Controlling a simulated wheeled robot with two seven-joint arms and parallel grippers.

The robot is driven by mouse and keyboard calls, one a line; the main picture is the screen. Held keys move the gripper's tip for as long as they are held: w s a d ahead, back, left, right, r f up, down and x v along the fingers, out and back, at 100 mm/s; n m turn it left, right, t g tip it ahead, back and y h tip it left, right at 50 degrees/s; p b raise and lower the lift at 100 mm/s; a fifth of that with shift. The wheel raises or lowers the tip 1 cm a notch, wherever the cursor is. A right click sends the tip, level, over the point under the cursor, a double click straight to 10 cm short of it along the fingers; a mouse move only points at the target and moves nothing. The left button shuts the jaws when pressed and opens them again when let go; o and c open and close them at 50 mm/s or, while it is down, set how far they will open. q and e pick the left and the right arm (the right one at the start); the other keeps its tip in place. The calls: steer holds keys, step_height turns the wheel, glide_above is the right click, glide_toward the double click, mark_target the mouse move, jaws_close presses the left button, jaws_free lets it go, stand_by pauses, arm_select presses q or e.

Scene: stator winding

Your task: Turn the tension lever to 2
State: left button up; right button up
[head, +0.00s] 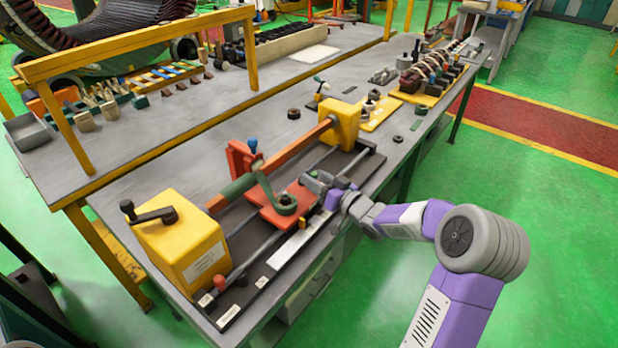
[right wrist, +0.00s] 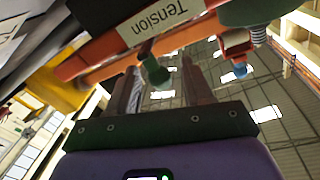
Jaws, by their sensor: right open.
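My right gripper (head: 314,186) is at the right side of this plate. In the right wrist view the "Tension" label (right wrist: 158,21) is on the carriage edge, upside down or tilted. A small green lever knob (right wrist: 155,71) sticks out just below the label. The two fingers of my right gripper (right wrist: 161,68) are open, one on each side of the knob, with a gap visible. The lever's number scale cannot be read. My left gripper is not in view.
Yellow end housings (head: 182,240) stand at the machine's ends, the near one with a black crank (head: 148,213). Dark rails run between them. A red block (head: 240,160) stands behind the carriage. Loose parts lie farther back on the grey table (head: 190,140). The green floor at right is clear.

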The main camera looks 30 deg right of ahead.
steer(key=shift+x, duration=1.5)
jaws_close()
